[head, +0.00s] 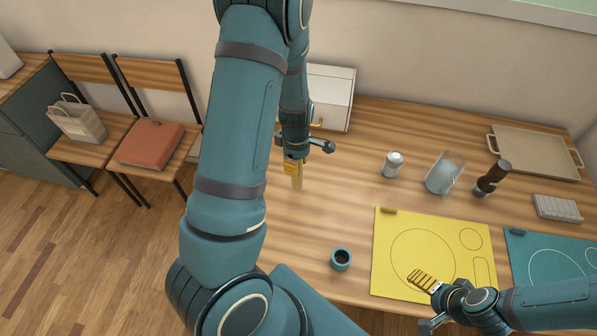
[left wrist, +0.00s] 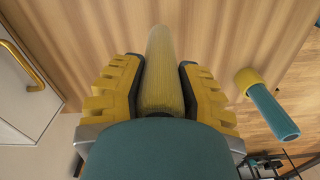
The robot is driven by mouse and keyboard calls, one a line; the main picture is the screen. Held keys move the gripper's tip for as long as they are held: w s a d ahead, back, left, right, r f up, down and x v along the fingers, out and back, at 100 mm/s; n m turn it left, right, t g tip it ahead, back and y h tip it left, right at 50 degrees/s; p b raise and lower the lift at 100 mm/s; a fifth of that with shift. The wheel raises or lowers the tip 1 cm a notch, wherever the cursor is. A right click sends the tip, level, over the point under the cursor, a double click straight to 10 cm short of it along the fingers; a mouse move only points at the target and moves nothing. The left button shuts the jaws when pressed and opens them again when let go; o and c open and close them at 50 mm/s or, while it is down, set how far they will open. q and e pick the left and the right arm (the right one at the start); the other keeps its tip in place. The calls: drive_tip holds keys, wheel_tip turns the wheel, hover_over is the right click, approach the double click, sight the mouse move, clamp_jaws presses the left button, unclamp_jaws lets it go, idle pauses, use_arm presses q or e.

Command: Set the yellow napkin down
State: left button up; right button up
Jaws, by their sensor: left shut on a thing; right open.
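The yellow napkin (head: 297,183) is a narrow rolled shape pointing down from my left gripper (head: 293,167). In the left wrist view the napkin (left wrist: 160,45) sits between the two yellow-padded fingers of my left gripper (left wrist: 161,85), which are shut on it. It is over the wooden table at the left part; I cannot tell whether its lower end touches the wood. The yellow mat (head: 388,268), printed with outlines of a large circle, a small circle and a rounded rectangle, lies to the right. My right gripper (head: 423,281) is open over the mat's lower part, apparently empty.
A dark-filled teal cup (head: 341,260) stands left of the mat. A shaker (head: 393,164), clear container (head: 444,173), brown mill (head: 492,178), tray (head: 535,153) and teal mat (head: 552,262) lie right. A white cabinet (head: 331,95) stands behind my left gripper. Bare wood lies between napkin and mat.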

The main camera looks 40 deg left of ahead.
sight(297, 183)
use_arm(q)
wheel_tip(297, 183, down, 3)
drive_tip(key=shift+f+b, duration=0.1)
drive_tip(key=shift+b, duration=0.25)
use_arm(e)
drive_tip(key=shift+f, duration=0.45)
use_arm(q)
drive_tip(key=shift+f, duration=0.25)
drive_tip(key=shift+f, duration=0.1)
use_arm(e)
drive_tip(key=shift+f, duration=0.1)
use_arm(q)
drive_tip(key=o, duration=0.9)
